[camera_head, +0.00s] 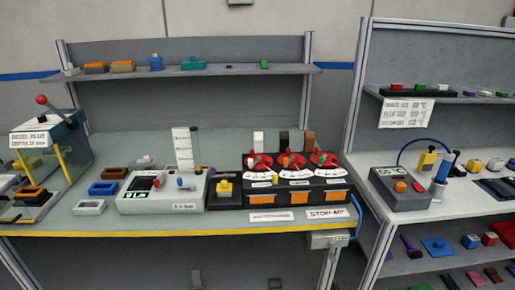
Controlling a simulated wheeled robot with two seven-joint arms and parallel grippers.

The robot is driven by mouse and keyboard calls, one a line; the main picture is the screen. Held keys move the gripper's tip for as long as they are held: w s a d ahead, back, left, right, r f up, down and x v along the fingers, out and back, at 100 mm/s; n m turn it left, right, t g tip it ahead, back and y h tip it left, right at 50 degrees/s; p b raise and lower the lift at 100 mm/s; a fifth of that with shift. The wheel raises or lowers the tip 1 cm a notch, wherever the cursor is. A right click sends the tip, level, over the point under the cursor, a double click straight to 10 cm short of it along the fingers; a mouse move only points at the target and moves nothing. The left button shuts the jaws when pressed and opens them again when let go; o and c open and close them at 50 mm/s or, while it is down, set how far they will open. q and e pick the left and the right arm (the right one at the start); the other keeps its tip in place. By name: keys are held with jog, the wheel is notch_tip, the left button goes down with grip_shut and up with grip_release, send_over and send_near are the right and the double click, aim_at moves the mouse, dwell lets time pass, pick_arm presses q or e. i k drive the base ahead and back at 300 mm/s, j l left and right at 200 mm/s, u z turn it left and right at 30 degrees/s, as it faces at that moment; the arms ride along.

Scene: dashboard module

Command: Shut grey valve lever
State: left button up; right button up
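A black module (282,184) on the bench carries three red round valves in a row, with white scale labels in front of them. Upright blocks stand behind them: a white one (258,141) at the left, a dark grey one (283,140) in the middle and a brown one (308,142) at the right. The middle valve (291,160) is in front of the dark grey block, the left valve (259,161) in front of the white one. Levers are too small for me to tell their angles. Neither of my grippers is in view.
A white device with a green display (135,195) stands left of the module, beside blue, brown and white trays. A yellow knob unit (224,187) adjoins the module. A box with a red-knobbed lever (41,100) is at far left. The bench has a yellow front edge (180,233).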

aim_at(333, 259)
jog(key=i+u, duration=0.25)
jog(key=i+l+u, duration=0.1)
jog(key=u, duration=0.15)
jog(key=z, duration=1.35)
